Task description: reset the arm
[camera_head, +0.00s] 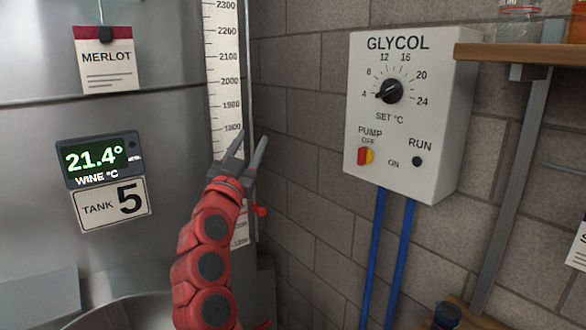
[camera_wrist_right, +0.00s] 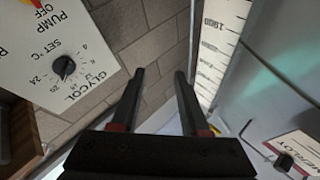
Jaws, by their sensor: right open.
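My right arm is red with dark joint caps and rises from the bottom of the head view. Its gripper (camera_head: 248,155) points up in front of the tank's level scale. In the right wrist view the two dark fingers (camera_wrist_right: 158,90) stand apart with nothing between them, so it is open and empty. My left gripper does not show in either view.
A glycol control box (camera_head: 402,115) hangs on the block wall, right of my gripper, with blue pipes (camera_head: 389,260) below. The steel tank (camera_head: 180,150) with its display (camera_head: 100,160) is at left. A wooden shelf (camera_head: 520,53) juts out at upper right.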

